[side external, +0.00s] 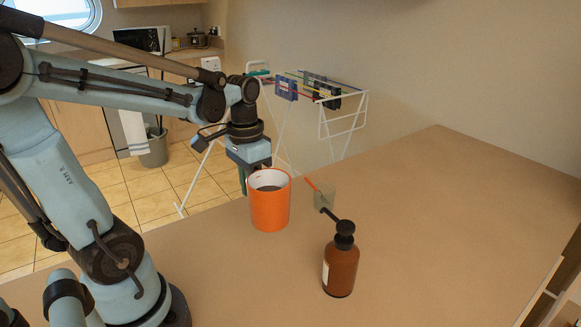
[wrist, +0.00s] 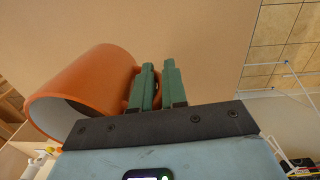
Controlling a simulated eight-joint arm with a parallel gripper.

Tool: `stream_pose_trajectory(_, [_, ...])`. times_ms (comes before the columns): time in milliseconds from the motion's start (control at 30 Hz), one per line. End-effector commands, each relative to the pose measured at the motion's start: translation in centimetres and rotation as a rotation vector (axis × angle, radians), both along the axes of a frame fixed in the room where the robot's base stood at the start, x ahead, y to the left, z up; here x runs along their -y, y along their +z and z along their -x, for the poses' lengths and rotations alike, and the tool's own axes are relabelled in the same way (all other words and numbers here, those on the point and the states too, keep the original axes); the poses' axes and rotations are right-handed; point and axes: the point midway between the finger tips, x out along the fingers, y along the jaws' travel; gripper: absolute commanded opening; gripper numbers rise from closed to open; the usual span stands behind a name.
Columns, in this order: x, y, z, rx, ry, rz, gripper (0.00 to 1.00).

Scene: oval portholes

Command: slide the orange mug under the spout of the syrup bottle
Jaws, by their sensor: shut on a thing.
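The orange mug (side external: 270,208) stands upright near the table's far left edge, with its white inside showing. My gripper (side external: 244,188) is at the mug's left side, shut on its handle, which is mostly hidden by the fingers. In the wrist view the green fingers (wrist: 158,75) are close together beside the mug (wrist: 85,88). The brown syrup bottle (side external: 340,270) with a black pump stands to the right and nearer the camera. Its spout (side external: 329,214) points back and left, toward the mug's side. The mug is apart from the spout and not beneath it.
The table (side external: 440,220) is bare to the right. A drying rack (side external: 330,100) stands on the floor beyond the table edge.

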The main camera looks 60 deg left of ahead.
Motion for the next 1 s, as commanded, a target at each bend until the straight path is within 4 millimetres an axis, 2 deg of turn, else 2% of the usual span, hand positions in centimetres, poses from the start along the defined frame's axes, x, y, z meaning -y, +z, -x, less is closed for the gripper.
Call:
stream_pose_trajectory(167, [-0.1,-0.9,-2.0,0.001,-0.003,0.002,0.0])
stream_pose_trajectory(500, [0.1,-4.4,-6.8,0.001,-0.001,0.004,0.0])
stream_pose_trajectory(700, [0.2,-5.6,-8.0,0.001,-0.001,0.005,0.0])
stream_pose_trajectory(1000, [0.3,-6.8,-8.3,0.001,0.0,0.005,0.0])
